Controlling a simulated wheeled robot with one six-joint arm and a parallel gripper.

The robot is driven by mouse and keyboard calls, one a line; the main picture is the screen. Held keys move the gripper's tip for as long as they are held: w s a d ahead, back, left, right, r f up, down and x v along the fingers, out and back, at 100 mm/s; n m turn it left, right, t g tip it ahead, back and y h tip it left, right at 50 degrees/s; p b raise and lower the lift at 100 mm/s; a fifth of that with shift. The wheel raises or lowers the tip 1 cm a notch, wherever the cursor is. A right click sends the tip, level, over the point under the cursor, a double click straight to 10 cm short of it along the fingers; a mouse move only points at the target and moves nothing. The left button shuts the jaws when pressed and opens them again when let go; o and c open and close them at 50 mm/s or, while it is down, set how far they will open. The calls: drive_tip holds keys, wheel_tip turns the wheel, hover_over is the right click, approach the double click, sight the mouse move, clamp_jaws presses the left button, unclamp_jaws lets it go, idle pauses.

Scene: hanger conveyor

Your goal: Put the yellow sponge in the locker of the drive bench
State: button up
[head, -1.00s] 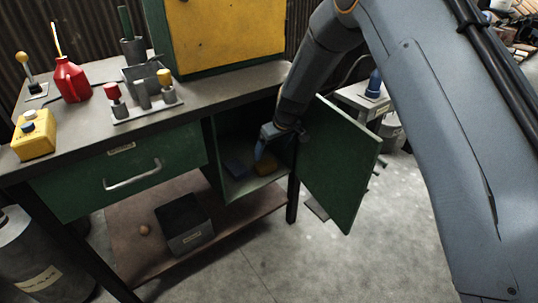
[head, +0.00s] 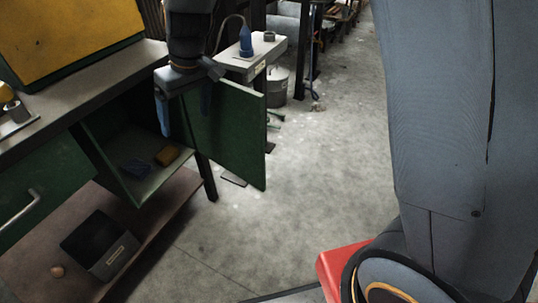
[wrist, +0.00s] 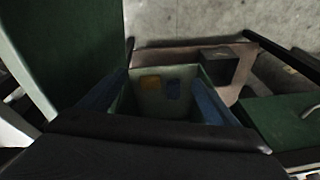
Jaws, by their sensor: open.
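The yellow sponge (head: 167,155) lies on the floor of the open locker (head: 150,188) in the green bench, beside a dark blue block (head: 135,168). The green locker door (head: 235,140) stands wide open. My gripper (head: 184,112) is open and empty, in front of the locker opening and above the sponge, apart from it. In the wrist view the sponge (wrist: 151,83) and the blue block (wrist: 173,89) show inside the locker, between my blue fingers (wrist: 160,88).
A dark bin (head: 100,245) and a small brown ball (head: 58,271) are on the bench's lower shelf (head: 150,240). A grey stand with a blue bottle (head: 246,42) is behind the door. The concrete floor (head: 300,180) at right is clear.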

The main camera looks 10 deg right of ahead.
drive_tip(key=s+d+r+m, duration=0.1)
drive_tip(key=s+d+r, duration=0.1)
drive_tip(key=s+d, duration=0.3)
drive_tip(key=s+d+r+m+g+h, duration=0.1)
drive_tip(key=s+d, duration=0.4)
drive_tip(key=s, duration=0.7)
drive_tip(key=s+d+r+m+h, duration=0.1)
drive_tip(key=s+d+r, duration=0.2)
drive_tip(key=s+d, duration=0.3)
drive_tip(key=shift+s+r+m+g, duration=0.3)
drive_tip(key=shift+s+m, duration=0.1)
drive_tip(key=shift+s, duration=0.8)
drive_tip(key=shift+w, duration=0.1)
drive_tip(key=d+r+m+p, duration=0.3)
drive_tip(key=d+r+p, duration=0.7)
drive_tip(key=p, duration=1.1)
wheel_tip(320, 180, up, 3)
drive_tip(key=shift+d+m+h, duration=0.3)
drive_tip(key=shift+d, duration=0.05)
